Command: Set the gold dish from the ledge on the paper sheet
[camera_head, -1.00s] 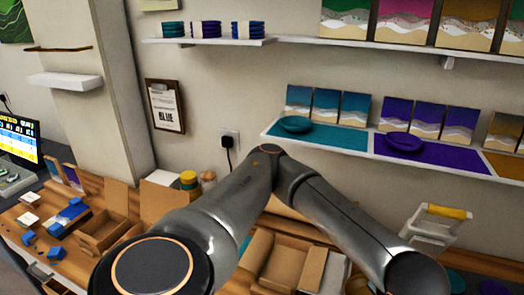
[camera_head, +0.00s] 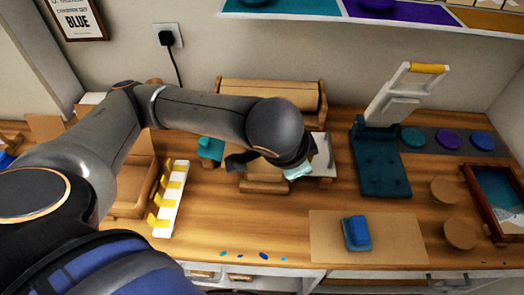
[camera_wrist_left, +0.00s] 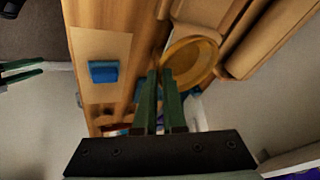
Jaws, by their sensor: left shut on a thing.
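The gold dish (camera_wrist_left: 190,62) shows in the left wrist view at the tips of my left gripper (camera_wrist_left: 162,78), whose green fingers are closed together on its rim. In the head view, my left gripper (camera_head: 295,170) hangs over the middle of the bench, and I cannot make out the dish there. The tan paper sheet (camera_head: 388,252) lies flat at the bench front, right of and nearer than this gripper; it also shows in the wrist view (camera_wrist_left: 100,42). Green fingers, seemingly my right gripper (camera_wrist_left: 30,74), show at the left edge of the wrist view; their opening is unclear.
A blue block (camera_head: 356,233) sits on the sheet. A dark teal press-like stand (camera_head: 380,165) with a yellow-handled lever stands behind it. Round wooden discs (camera_head: 460,234) and a framed tray (camera_head: 490,200) are to the right. A white rack with yellow pegs (camera_head: 172,200) stands left.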

